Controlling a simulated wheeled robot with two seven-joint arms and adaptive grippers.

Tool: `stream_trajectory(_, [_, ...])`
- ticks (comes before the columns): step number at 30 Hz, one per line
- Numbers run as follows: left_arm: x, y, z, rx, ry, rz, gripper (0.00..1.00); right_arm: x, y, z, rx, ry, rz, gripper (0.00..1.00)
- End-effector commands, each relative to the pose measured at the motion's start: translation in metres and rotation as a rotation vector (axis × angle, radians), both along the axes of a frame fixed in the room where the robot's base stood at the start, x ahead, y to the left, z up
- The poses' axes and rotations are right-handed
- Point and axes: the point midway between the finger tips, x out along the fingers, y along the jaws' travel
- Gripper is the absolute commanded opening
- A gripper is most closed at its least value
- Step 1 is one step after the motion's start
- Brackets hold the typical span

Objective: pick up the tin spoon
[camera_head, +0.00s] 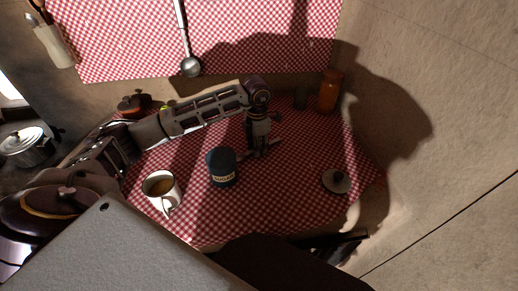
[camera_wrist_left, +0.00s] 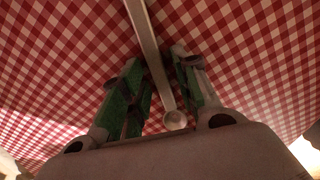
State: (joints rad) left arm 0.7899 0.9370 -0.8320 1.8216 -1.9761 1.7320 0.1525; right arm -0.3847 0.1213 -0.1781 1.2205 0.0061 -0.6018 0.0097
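The tin spoon (camera_wrist_left: 150,45) lies on the red and white checked cloth in the left wrist view. Its handle runs up past the top edge, and its small round bowl is near the palm. My left gripper (camera_wrist_left: 155,62) is over it with the green-padded fingers apart, one on each side of the spoon. In the head view my left gripper (camera_head: 260,150) points down at the table behind the sugar tin and hides much of the spoon. My right gripper (camera_head: 345,245) is a dark shape low at the right, its fingers unclear.
The dark sugar tin (camera_head: 222,168) stands just in front of my left gripper. A mug (camera_head: 162,188) with brown liquid is at the front left, a knobbed lid (camera_head: 337,181) at the right, an orange jar (camera_head: 329,90) at the back. A ladle (camera_head: 190,66) hangs behind.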

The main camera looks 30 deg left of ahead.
Motion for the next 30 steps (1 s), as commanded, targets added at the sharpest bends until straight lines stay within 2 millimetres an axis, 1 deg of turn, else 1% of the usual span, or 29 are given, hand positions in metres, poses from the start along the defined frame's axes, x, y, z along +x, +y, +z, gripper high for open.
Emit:
stream_trajectory(1, [0.000,0.000,0.000,0.000,0.000,0.000,0.20,0.000,0.000,0.000,0.000,0.000,0.000,0.40])
stream_trajectory(3, [0.000,0.000,0.000,0.000,0.000,0.000,0.11,0.001,0.001,0.000,0.001,-0.001,-0.001,0.40])
stream_trajectory(6, [0.000,0.000,0.000,0.000,0.000,0.000,0.00,0.002,0.002,0.000,0.003,-0.003,-0.001,0.40])
stream_trajectory(15, [0.000,0.000,0.001,0.000,0.000,0.000,0.00,0.007,0.009,0.002,0.012,-0.009,-0.004,0.40])
stream_trajectory(20, [0.000,0.000,0.006,0.000,-0.001,0.001,0.00,0.008,0.009,0.002,0.013,-0.012,-0.004,0.40])
stream_trajectory(26, [0.001,0.000,0.026,0.000,-0.004,0.001,0.00,0.005,0.005,0.000,0.009,-0.016,-0.003,0.40])
stream_trajectory(30, [0.001,0.000,0.047,-0.001,-0.003,0.001,0.00,-0.004,-0.002,-0.005,-0.001,-0.004,-0.001,0.40])
